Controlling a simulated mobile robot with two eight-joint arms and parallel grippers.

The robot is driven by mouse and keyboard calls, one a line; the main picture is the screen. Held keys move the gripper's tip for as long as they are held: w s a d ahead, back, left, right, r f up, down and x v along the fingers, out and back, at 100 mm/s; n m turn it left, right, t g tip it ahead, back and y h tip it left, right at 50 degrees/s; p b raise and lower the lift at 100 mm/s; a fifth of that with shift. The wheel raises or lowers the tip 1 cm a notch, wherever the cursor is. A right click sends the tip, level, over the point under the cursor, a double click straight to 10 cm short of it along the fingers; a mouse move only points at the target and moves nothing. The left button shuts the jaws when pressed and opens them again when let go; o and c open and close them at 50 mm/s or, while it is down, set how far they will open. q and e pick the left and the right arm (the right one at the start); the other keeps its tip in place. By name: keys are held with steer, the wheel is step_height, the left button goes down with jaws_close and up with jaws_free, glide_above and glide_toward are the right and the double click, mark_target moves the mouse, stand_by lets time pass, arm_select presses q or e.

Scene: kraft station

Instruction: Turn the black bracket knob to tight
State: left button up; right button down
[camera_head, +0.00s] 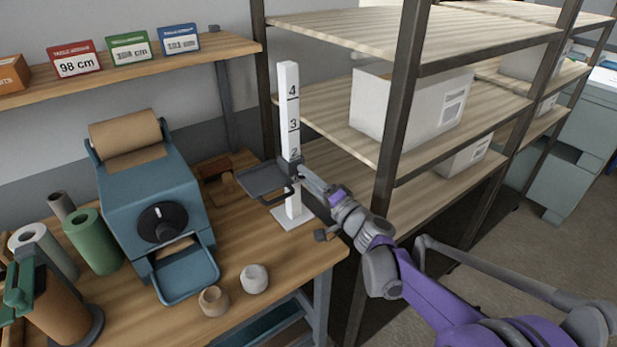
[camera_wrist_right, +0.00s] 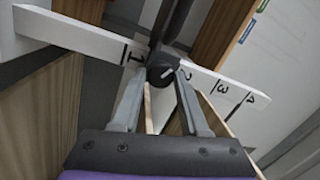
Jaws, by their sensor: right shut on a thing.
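A white post (camera_head: 288,110) with black numbers stands on a white base plate (camera_head: 294,217) near the table's right edge. A dark bracket with a grey tray (camera_head: 266,181) sits on the post, by the number 2. In the right wrist view the bracket's round black knob (camera_wrist_right: 160,70) shows between the numbers 1 and 2 on the post (camera_wrist_right: 80,38), with a short pale mark on its face. My right gripper (camera_head: 304,174) reaches the bracket from the right. In the right wrist view its fingers (camera_wrist_right: 161,82) are shut on the knob, one on each side. My left gripper is not in view.
A blue paper dispenser (camera_head: 150,195) stands left of the post on the wooden table (camera_head: 236,310). Two small round pieces (camera_head: 255,278) lie near the front edge. A metal shelf rack (camera_head: 395,120) with white boxes (camera_head: 410,105) stands close on the right of the post.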

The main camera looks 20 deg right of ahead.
steer(key=shift+a+m+t+h, duration=0.15)
steer(key=shift+m+h, duration=0.3)
steer(key=shift+m, duration=2.3)
steer(key=shift+m+t+h, duration=0.25)
steer(key=shift+m+h, duration=0.2)
steer(key=shift+m, duration=2.3)
steer(key=shift+c, duration=2.1)
jaws_free()
steer(key=shift+s, duration=0.1)
steer(key=v, duration=1)
steer(key=shift+s+b, duration=0.35)
steer(key=shift+s, duration=0.05)
